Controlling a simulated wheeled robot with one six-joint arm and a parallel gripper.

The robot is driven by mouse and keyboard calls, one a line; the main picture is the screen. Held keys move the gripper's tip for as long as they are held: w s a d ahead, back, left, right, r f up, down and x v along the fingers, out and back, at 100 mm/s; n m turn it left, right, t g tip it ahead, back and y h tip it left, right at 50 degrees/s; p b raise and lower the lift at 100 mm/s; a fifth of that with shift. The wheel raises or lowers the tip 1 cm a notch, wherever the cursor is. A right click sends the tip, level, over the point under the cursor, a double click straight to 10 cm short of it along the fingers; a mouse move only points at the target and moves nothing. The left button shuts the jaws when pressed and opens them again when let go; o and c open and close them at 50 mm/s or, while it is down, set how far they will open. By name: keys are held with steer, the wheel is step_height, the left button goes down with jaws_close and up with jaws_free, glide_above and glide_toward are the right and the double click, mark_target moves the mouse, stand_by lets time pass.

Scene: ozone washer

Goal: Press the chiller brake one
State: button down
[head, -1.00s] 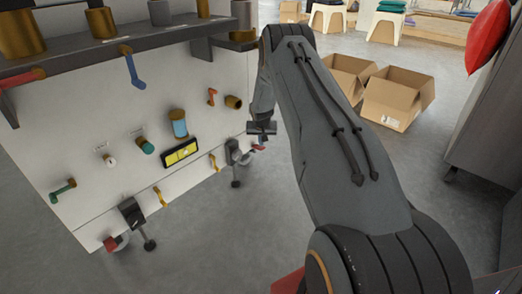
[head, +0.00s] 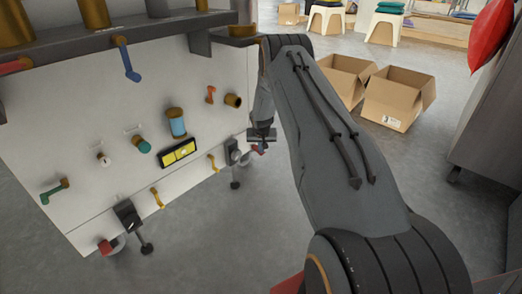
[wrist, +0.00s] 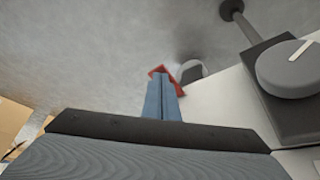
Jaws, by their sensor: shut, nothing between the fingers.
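The white panel machine (head: 100,110) has a red lever by a wheel at each lower corner, and both look like brakes. One red lever (head: 105,246) is at the lower left. The other red lever (head: 262,149) is at the right corner, just below my gripper (head: 262,138). No label shows which is chiller brake one. In the wrist view, the right-corner lever (wrist: 155,71) is partly behind my closed fingertips (wrist: 163,80), beside a grey wheel (wrist: 191,72). I cannot tell if they touch. My gripper is shut and empty.
A dark bracket with a round grey knob (wrist: 288,70) and a foot post (wrist: 236,15) stand right of the fingers in the wrist view. Open cardboard boxes (head: 398,98) lie behind my arm. The floor in front of the panel is clear.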

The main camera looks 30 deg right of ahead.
steer(key=s+p, duration=0.1)
steer(key=s+a+r+p, duration=0.1)
steer(key=p, duration=0.1)
steer(key=shift+s+a+r, duration=0.2)
steer(key=shift+s, duration=0.15)
steer(key=p+v, duration=0.3)
steer(key=v, duration=0.4)
steer(key=shift+r, duration=0.35)
steer(key=shift+s+a, duration=0.1)
steer(key=shift+s, duration=0.05)
